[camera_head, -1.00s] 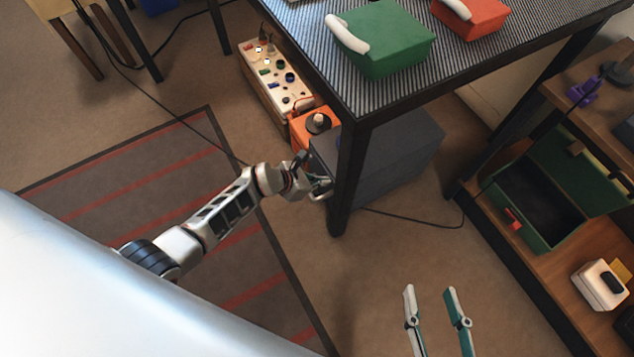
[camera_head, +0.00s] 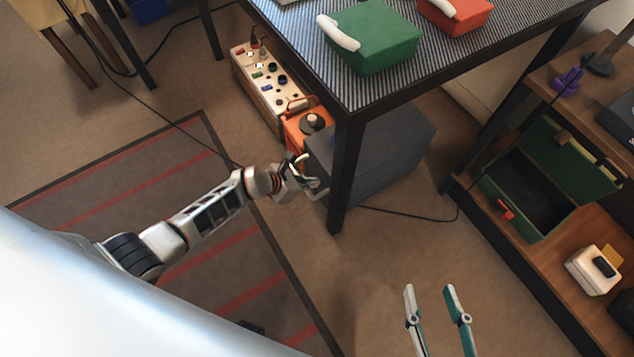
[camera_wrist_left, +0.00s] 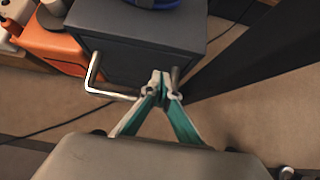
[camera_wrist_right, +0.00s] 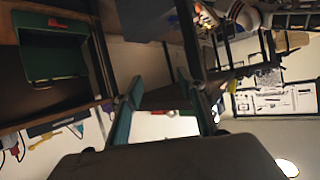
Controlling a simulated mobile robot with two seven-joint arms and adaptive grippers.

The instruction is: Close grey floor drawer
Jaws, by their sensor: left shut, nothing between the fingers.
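The grey floor drawer unit (camera_head: 385,160) stands on the floor under the striped table, partly hidden by a table leg. Its dark front (camera_wrist_left: 130,62) carries a silver bar handle (camera_wrist_left: 108,92) in the left wrist view. My left gripper (camera_head: 313,184) is at this front. I see no clear gap around the drawer front. My right gripper (camera_head: 431,290) is open and empty above bare floor, far from the drawer.
A black table leg (camera_head: 345,175) stands right beside my left gripper. An orange box (camera_head: 297,128) and a panel with knobs (camera_head: 267,85) sit left of the drawer unit. A cable (camera_head: 410,213) crosses the floor. A shelf with an open green box (camera_head: 530,200) is at right.

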